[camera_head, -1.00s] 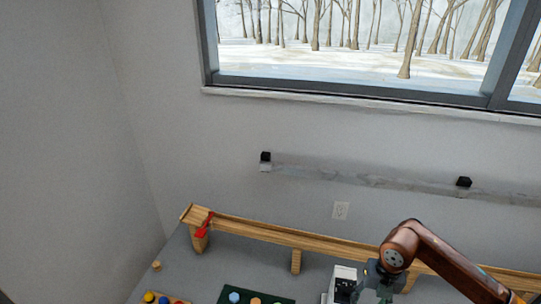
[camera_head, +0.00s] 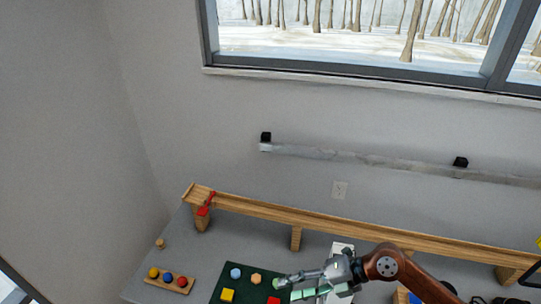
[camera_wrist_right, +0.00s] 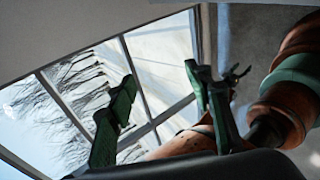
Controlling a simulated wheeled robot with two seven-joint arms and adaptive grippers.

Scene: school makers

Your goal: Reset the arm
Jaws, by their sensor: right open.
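My right arm, copper-brown, comes in from the lower right in the head view. Its right gripper (camera_head: 287,289) is above the dark green mat (camera_head: 246,267), pointing left. In the right wrist view the gripper's two green fingers (camera_wrist_right: 165,112) stand wide apart with nothing between them. Part of an arm and another gripper-like shape show behind them at the right of that view. My left gripper does not show in the head view.
A grey table (camera_head: 185,250) holds a wooden rail (camera_head: 320,227) with a red piece (camera_head: 206,205) at its left end. Coloured blocks, such as a yellow one (camera_head: 227,295), lie on the mat. A wooden tray (camera_head: 179,288) with coloured balls is at left.

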